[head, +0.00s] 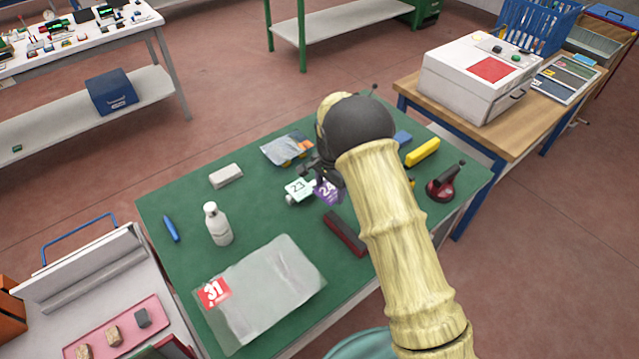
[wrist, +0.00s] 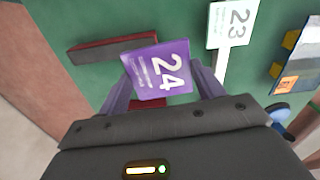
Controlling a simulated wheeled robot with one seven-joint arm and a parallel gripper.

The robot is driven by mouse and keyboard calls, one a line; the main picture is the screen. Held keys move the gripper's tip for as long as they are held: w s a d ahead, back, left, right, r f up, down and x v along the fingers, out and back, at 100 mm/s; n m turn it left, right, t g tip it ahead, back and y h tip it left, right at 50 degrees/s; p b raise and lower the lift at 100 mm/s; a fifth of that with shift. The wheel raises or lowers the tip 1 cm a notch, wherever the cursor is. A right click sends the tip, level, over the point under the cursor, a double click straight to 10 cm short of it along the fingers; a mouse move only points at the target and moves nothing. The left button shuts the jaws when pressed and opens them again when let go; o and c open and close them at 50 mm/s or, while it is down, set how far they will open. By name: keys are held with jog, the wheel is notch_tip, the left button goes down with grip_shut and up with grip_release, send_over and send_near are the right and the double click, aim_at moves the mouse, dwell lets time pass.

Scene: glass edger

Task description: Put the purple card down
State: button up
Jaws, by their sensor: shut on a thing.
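The purple card (head: 327,191) bears the number 24. My gripper (wrist: 163,82) is shut on it, with one finger at each side of the card in the wrist view. The card (wrist: 158,68) is in front of a dark red bar (wrist: 90,50) lying on the green table (head: 180,200). I cannot tell how high the card is above the table. A white card (head: 297,187) with the number 23 is just left of the purple card in the head view. My arm hides part of the table's right side.
A clear bag with a red 31 card (head: 214,292), a white bottle (head: 217,224), a blue marker (head: 171,229) and a grey block (head: 226,175) are on the table. A yellow object (head: 422,152) and a red suction tool (head: 445,184) lie right. Green surface between bottle and bar is clear.

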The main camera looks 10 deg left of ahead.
jog(key=s+d+f+n, duration=0.1)
jog(key=d, duration=0.3)
jog(key=s+d+f+n, duration=0.1)
jog(key=d+f, duration=0.1)
jog(key=d, duration=0.2)
jog(key=s+d+f+n, duration=0.1)
jog(key=d+f, duration=0.1)
jog(key=d, duration=0.3)
jog(key=shift+s+d+f, duration=0.1)
jog(key=shift+s+f, duration=0.1)
jog(key=shift+s, duration=0.05)
jog(key=s+d+f+n, duration=0.3)
jog(key=s+d, duration=0.4)
jog(key=d, duration=0.3)
jog(key=shift+d+f+n, duration=0.3)
jog(key=shift+d+n, duration=0.1)
jog(key=shift+n, duration=0.3)
